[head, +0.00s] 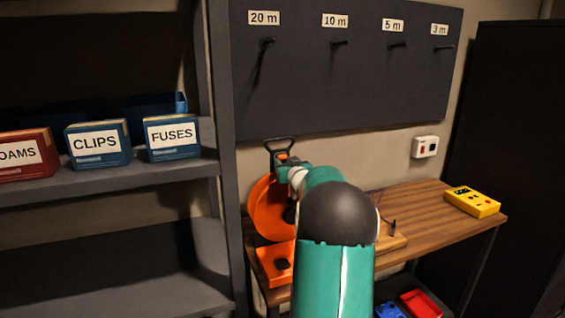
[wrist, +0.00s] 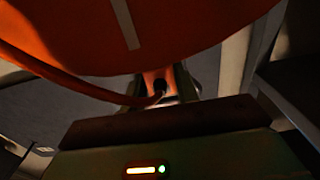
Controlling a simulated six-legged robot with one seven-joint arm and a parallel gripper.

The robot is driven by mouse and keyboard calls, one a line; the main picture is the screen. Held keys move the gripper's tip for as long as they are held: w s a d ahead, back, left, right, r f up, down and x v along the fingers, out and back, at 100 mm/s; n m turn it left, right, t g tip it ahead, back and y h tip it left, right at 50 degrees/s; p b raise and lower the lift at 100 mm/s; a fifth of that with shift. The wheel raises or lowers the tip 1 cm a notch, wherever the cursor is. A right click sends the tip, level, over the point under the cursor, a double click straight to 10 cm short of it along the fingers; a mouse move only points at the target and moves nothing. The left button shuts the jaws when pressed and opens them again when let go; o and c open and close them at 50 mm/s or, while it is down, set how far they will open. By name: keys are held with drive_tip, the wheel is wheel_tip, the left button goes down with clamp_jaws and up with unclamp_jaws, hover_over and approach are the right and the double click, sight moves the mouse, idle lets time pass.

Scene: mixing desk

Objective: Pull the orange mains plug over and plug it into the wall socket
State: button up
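The orange mains plug (wrist: 157,76) shows in the wrist view between the two green fingers of my gripper (wrist: 160,84), which look shut on it. An orange cable (wrist: 60,78) curves from the left to the plug's dark end. In the head view, my gripper (head: 283,165) is at the top of the orange cable reel (head: 268,210), with a bit of orange at its tip. My arm hides part of the reel. The reel's orange disc (wrist: 190,30) fills the top of the wrist view. The white wall socket (head: 426,147) is to the right, above the bench; nothing is plugged into it.
The wooden bench (head: 425,205) carries a yellow meter (head: 472,202) at the right. An orange box (head: 275,264) is at its left end. A dark hook board (head: 350,80) hangs above. Shelves with labelled boxes (head: 98,142) stand left; a dark cabinet (head: 510,150) stands right.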

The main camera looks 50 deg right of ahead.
clamp_jaws()
drive_tip(key=shift+v, duration=2.95)
